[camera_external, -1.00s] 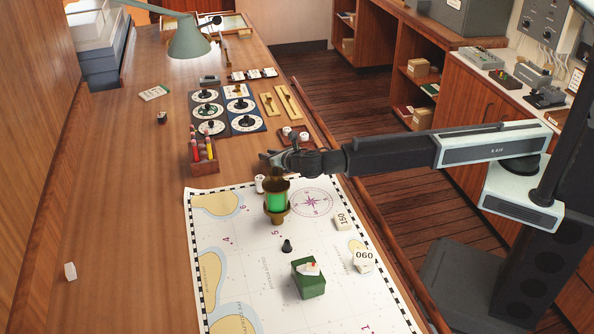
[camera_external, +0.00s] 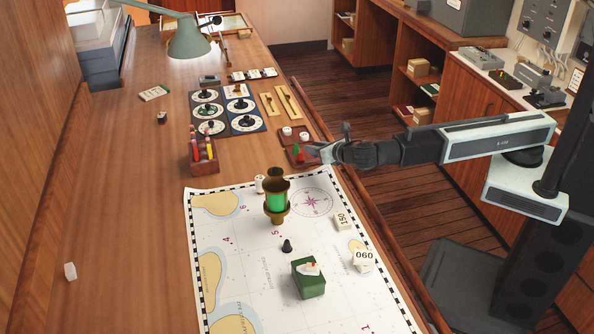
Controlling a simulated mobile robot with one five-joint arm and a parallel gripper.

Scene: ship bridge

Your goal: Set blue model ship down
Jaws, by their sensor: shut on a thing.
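My gripper (camera_external: 324,151) reaches in from the right and hovers at the right edge of the wooden desk, beside a small dark red tray (camera_external: 284,142). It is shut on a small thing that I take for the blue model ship. The fingers hide most of it, and its shape and colour cannot be made out. No other blue ship shows clearly. A white model ship with a bit of red (camera_external: 311,268) sits on a green box (camera_external: 309,287) on the chart (camera_external: 255,283).
The tray holds white round pieces (camera_external: 287,131) and small red and green pieces (camera_external: 299,152). A brass lantern with green glass (camera_external: 276,199) stands on the chart, near a small black piece (camera_external: 287,246). Number blocks (camera_external: 363,256) lie on the right. The desk's left side is mostly bare.

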